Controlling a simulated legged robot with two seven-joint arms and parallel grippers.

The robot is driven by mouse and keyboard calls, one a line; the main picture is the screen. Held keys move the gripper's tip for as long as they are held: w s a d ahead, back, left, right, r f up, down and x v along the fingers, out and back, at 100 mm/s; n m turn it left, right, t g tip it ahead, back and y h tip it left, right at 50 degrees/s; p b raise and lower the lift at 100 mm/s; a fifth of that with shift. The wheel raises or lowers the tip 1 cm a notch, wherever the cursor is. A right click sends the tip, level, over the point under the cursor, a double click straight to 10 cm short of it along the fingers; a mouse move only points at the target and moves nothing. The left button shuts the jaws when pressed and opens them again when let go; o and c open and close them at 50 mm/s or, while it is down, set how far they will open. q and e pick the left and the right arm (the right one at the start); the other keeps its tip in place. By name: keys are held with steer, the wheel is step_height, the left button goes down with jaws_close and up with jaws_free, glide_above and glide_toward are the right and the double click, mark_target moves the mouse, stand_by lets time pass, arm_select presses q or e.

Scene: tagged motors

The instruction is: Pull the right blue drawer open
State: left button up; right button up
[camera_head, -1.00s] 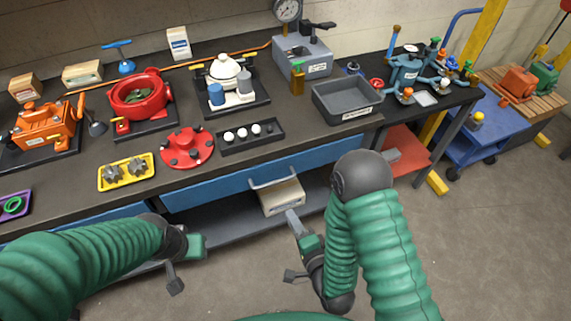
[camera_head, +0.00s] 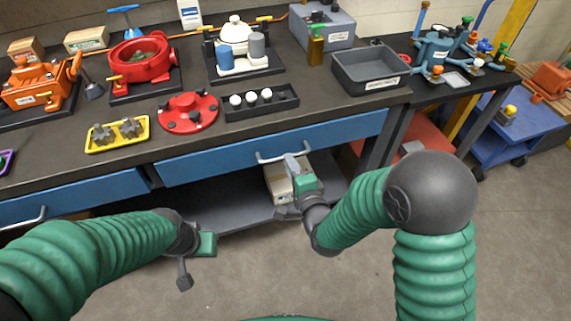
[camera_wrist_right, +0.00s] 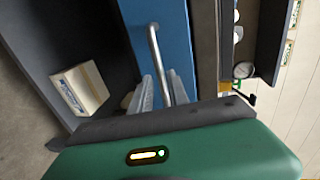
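The right blue drawer (camera_head: 210,166) sits under the black workbench, its front flush with the bench and closed. Its metal bar handle (camera_head: 266,158) is near the middle of the front. My right gripper (camera_head: 291,163) is at the handle. In the right wrist view, the handle (camera_wrist_right: 153,45) runs between the two fingers of my right gripper (camera_wrist_right: 160,88), which look spread with a gap beside the bar. Firm contact is not visible. My left gripper (camera_head: 184,276) hangs low at the left, away from the drawers; its finger opening is unclear.
A left blue drawer (camera_head: 90,192) with its own handle is beside it. A box (camera_head: 278,182) sits on the lower shelf (camera_head: 240,207) below the drawer. The benchtop holds a grey bin (camera_head: 370,72), a red disc part (camera_head: 187,113) and other parts. The floor in front is clear.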

steer(key=x, duration=0.4)
steer(key=shift+w+a, duration=0.15)
jaws_close()
steer(key=shift+f, duration=0.2)
stand_by(1.0)
